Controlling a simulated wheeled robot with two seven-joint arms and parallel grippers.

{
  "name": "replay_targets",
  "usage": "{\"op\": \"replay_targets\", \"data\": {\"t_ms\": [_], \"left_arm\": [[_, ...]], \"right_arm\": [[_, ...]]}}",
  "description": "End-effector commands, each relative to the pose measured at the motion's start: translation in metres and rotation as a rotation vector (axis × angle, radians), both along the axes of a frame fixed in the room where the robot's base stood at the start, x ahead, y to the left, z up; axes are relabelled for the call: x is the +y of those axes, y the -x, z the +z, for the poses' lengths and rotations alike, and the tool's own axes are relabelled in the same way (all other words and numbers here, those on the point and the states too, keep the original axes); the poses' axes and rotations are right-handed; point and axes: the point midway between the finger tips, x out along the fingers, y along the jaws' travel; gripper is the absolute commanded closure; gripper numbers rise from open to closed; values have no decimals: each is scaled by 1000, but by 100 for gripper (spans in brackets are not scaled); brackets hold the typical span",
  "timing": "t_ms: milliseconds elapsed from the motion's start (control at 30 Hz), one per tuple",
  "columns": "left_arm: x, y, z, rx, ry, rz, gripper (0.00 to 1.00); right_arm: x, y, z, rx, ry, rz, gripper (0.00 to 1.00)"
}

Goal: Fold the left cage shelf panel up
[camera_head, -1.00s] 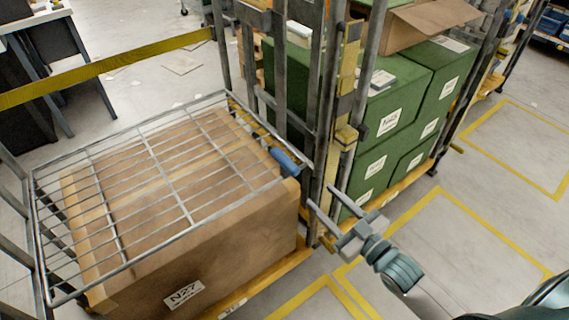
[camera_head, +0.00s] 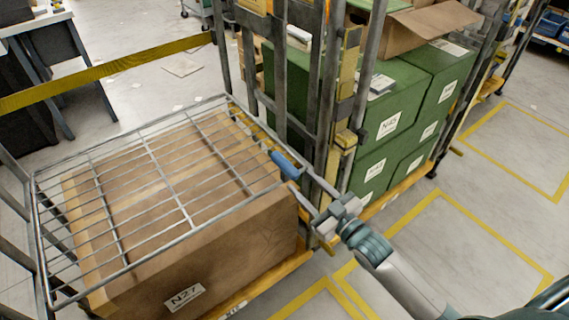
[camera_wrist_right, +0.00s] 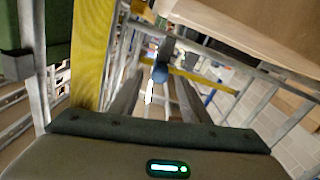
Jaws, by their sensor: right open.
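The left cage shelf panel (camera_head: 165,190), a grey wire grid, lies roughly level above a large brown box labelled N27 (camera_head: 225,245). A blue grip (camera_head: 286,165) sits at the panel's right side, near the cage post. My right gripper (camera_head: 298,180) is open, its fingertips close to the blue grip on its lower right side. In the right wrist view the blue grip (camera_wrist_right: 160,73) shows ahead, between and just beyond the open fingers (camera_wrist_right: 160,98). I cannot tell whether they touch. My left gripper is not in view.
Grey cage posts (camera_head: 330,85) stand just right of the panel. A second cage with green boxes (camera_head: 405,100) and an open carton (camera_head: 430,22) is beyond. A yellow band (camera_head: 110,65) crosses the upper left. The yellow-marked floor (camera_head: 470,235) at right is clear.

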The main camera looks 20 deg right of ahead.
Motion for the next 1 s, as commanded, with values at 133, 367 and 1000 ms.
{"op": "replay_targets", "data": {"t_ms": [133, 367, 1000], "left_arm": [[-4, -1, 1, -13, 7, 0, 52], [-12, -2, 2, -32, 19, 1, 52], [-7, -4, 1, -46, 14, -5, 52]], "right_arm": [[9, -26, 2, -3, -1, 0, 57], [22, -61, 2, -2, -1, 0, 57], [32, -89, 0, 0, 0, 0, 57]]}}
